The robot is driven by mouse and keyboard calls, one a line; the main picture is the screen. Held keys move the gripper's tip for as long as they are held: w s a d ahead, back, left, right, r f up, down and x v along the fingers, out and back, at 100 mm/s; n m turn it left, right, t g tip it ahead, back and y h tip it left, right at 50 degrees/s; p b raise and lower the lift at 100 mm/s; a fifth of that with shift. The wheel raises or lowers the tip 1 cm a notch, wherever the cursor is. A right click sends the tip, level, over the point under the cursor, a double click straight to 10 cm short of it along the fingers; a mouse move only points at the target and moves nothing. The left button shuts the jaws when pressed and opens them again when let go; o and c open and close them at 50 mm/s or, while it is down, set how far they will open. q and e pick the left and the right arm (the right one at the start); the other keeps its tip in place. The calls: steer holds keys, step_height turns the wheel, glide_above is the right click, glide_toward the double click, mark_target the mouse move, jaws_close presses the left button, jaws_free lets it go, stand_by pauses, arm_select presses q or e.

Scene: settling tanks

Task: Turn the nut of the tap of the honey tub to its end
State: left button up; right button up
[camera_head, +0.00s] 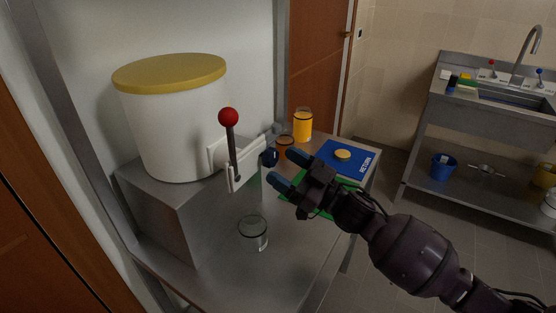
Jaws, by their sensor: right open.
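The honey tub (170,130) is white with a yellow lid and stands on a grey block at the left. Its white tap (246,172) sticks out at the lower right of the tub, with a dark lever topped by a red ball (228,117). A small dark blue round piece at the tap's right end looks like the nut (269,157). My right gripper (279,165) is open, its blue fingertips pointing left just beside that nut. I cannot tell whether a finger touches it. My left gripper is not in view.
An empty glass jar (253,238) stands on the steel table below the tap. Behind my gripper are an orange-filled jar (303,126), a smaller amber jar (285,146), a blue RETURN mat (345,171) with a yellow lid, and a green mat (291,205). A sink unit (500,120) stands right.

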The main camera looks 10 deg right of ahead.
steer(key=shift+x, duration=1.05)
steer(key=shift+c, duration=0.4)
steer(key=c, duration=0.8)
steer(key=shift+c, duration=0.2)
